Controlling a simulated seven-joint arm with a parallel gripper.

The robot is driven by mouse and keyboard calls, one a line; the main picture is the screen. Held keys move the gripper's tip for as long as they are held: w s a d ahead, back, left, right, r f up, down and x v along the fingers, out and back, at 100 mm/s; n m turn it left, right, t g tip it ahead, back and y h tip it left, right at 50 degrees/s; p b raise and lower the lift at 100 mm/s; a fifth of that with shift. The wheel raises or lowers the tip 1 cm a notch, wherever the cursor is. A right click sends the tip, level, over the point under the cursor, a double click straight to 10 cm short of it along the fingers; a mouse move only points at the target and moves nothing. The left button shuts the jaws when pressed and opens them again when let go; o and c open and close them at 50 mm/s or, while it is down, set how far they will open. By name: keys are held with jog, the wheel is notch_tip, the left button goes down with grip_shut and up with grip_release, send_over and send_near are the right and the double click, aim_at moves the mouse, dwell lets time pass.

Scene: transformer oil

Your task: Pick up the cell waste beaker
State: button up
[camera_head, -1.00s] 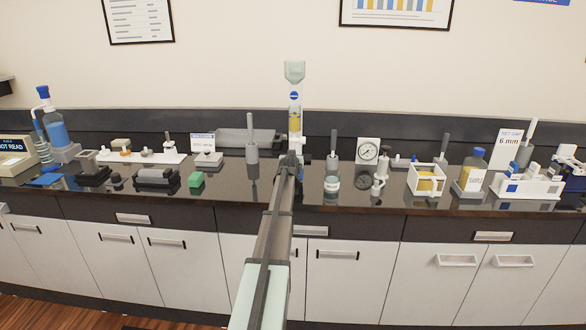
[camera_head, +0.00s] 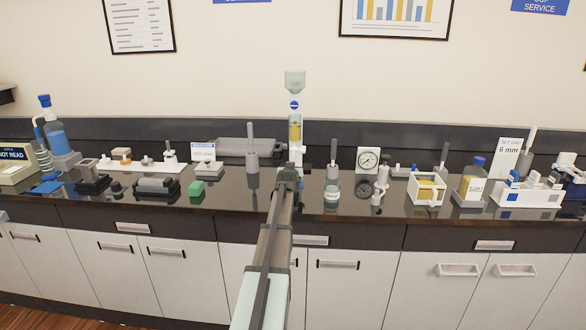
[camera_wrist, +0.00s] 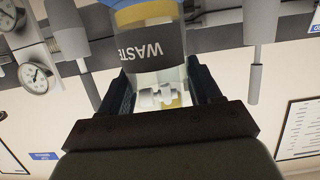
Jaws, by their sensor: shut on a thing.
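The cell waste beaker (camera_wrist: 155,47) is a clear vessel with a dark band reading WASTE upside down in the wrist view. My gripper (camera_wrist: 160,78) has one finger on each side of it and is shut on it. Blue and amber show above the band in that picture. In the head view my gripper (camera_head: 289,172) is over the counter, in front of the funnel-topped column (camera_head: 295,130). There my arm hides the beaker, and I cannot tell whether it touches the counter.
A small labelled jar (camera_head: 332,195) stands close to the right of my gripper, with a round gauge (camera_head: 368,160) beyond it. A grey post (camera_head: 251,150) stands to the left. The dark counter (camera_head: 225,198) has some bare room at the front left.

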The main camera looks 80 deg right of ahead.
jog(key=a, duration=2.6)
jog(key=o, duration=0.6)
jog(key=c, duration=0.5)
jog(key=w+d+r, duration=0.3)
jog(key=w+d, duration=0.5)
jog(key=d, duration=0.2)
jog(key=w+d+r, duration=0.4)
jog(key=w+d, duration=0.3)
jog(key=d, duration=0.3)
jog(key=shift+a+f, duration=0.2)
jog(key=shift+f, duration=1.1)
jog(key=shift+a+f, duration=0.2)
jog(key=shift+f, duration=1.1)
jog(key=shift+f, duration=0.25)
jog(key=shift+f, duration=1.3)
